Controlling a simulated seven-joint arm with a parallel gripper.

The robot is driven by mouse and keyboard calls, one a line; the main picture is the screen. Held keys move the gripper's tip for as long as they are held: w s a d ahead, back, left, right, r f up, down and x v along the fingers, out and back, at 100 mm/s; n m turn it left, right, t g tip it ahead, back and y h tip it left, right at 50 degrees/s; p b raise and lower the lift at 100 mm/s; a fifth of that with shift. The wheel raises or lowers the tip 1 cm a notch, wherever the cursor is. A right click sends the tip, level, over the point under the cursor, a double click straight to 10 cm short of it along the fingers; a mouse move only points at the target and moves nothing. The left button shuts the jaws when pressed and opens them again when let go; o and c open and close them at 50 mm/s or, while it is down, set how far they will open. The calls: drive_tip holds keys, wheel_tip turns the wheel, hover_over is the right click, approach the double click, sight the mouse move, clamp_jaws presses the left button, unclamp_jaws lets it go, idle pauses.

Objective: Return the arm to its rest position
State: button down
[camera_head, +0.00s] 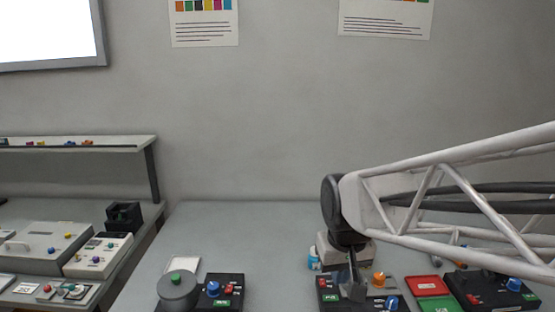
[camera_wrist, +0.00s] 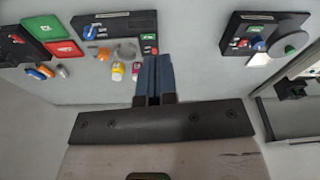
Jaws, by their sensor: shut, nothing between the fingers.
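My gripper (camera_head: 354,290) hangs at the end of my white truss arm (camera_head: 440,190), over the right half of the table in the head view. In the wrist view my gripper's two dark blue fingers (camera_wrist: 154,62) are together with nothing between them. In the head view the fingers are in front of a black device with orange and blue knobs (camera_head: 388,304) and partly cover it. I cannot tell how high above it they are.
A black device with a blue knob (camera_head: 228,292) and a grey round part with a green knob (camera_head: 177,290) stand left. Red and green panels (camera_head: 428,285) and another black device (camera_head: 490,292) stand right. A side bench (camera_head: 60,225) is far left. The table's back middle (camera_head: 245,225) is clear.

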drive_tip(key=s+d+m, duration=0.2)
drive_tip(key=s+d, duration=0.4)
drive_tip(key=s, duration=0.6)
drive_tip(key=shift+s+d+t, duration=0.2)
drive_tip(key=shift+s+t, duration=0.15)
drive_tip(key=shift+t, duration=0.05)
idle(1.1)
